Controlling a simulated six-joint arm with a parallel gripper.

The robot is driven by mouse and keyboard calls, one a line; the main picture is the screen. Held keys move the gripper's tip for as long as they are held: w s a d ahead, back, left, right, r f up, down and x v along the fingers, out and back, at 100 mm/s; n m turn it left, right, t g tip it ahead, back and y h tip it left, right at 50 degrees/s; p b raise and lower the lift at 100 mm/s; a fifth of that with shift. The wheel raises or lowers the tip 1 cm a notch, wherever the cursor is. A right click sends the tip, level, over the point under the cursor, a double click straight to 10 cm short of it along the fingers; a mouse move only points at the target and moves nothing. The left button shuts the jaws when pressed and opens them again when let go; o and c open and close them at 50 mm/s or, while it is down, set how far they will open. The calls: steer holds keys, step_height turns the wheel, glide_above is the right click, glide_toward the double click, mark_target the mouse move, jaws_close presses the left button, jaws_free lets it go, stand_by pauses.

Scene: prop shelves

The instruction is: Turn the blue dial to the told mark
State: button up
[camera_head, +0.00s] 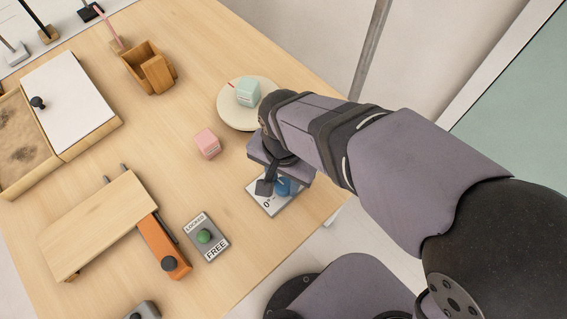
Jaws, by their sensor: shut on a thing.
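The blue dial (284,186) sits on a small white plate (266,204) near the right edge of the table.
A pink cube (207,143) and a round cream disc (231,112) bearing a mint cube (247,92) lie behind the dial. A LOCKED/FREE plate with a green knob (204,236) and an orange slider (163,246) stand at left. Bare table lies between.

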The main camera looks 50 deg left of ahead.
mark_target(284, 184)
steer(key=shift+m, duration=0.4)
steer(key=o, duration=1)
steer(key=shift+o, duration=0.2)
steer(key=shift+r, duration=3.7)
